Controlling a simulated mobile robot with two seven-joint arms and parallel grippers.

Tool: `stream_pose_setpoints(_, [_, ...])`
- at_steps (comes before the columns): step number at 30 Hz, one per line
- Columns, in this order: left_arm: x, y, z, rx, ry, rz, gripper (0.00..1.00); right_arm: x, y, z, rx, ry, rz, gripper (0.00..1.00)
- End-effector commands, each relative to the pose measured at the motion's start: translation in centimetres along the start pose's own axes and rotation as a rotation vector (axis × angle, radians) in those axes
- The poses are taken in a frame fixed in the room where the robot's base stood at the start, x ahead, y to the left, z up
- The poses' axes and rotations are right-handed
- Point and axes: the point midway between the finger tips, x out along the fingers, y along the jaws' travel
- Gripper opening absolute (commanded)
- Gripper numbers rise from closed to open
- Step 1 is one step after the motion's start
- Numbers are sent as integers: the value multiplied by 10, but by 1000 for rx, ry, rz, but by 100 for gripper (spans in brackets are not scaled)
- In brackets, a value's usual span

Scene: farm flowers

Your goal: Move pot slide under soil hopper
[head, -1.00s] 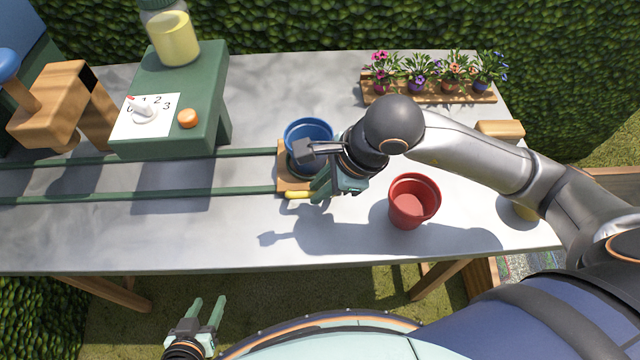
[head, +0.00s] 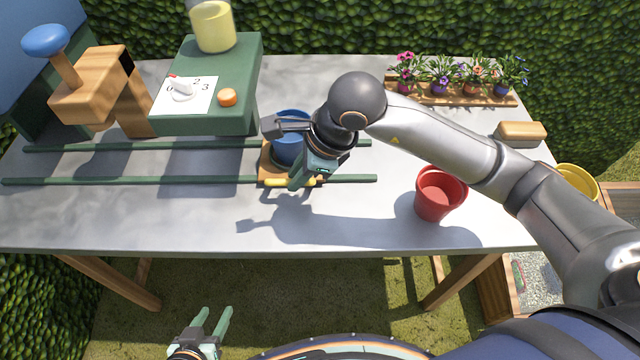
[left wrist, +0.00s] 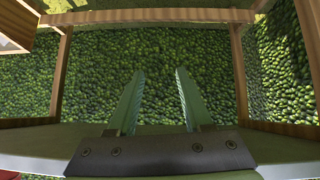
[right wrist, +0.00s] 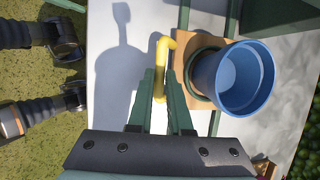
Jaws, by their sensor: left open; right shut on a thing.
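The pot slide, a wooden board (head: 268,168), sits on two green rails (head: 130,181) right of the green stand. A blue pot (head: 289,152) stands on it upright; it also shows in the right wrist view (right wrist: 240,80). My right gripper (head: 303,176) is shut on the slide's yellow handle (right wrist: 160,50) at the board's front edge. A wooden spout unit (head: 95,90) with a blue knob stands at the left beside a large blue body (head: 25,75), perhaps the soil hopper. My left gripper (head: 214,318) is open and empty, in front of the table.
A red pot (head: 439,195) stands at right. Potted flowers (head: 455,85) stand at the back right. The rails between slide and spout look clear.

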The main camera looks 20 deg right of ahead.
Motion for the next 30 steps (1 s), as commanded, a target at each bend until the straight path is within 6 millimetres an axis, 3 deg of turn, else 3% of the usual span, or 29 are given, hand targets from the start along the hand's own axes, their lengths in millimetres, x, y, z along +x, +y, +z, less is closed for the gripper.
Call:
stream_pose_setpoints(3, [7, 6, 5, 3, -3, 16, 50, 12, 2, 27, -7, -6, 3, 0])
stream_pose_setpoints(8, [10, 10, 4, 5, -1, 25, 50, 19, 2, 47, -6, -2, 2, 0])
stream_pose_setpoints(20, [10, 9, -4, 7, 12, 24, 50, 20, 2, 52, -4, 2, 1, 0])
stream_pose_setpoints(21, [10, 9, -4, 7, 11, 24, 50, 20, 2, 52, -4, 2, 1, 22])
stream_pose_setpoints(28, [10, 9, -2, 8, 7, 23, 50, 20, 2, 52, -5, 0, 2, 47])
stream_pose_setpoints(30, [10, 9, -1, 7, 6, 23, 50, 20, 2, 52, -5, 0, 2, 47])
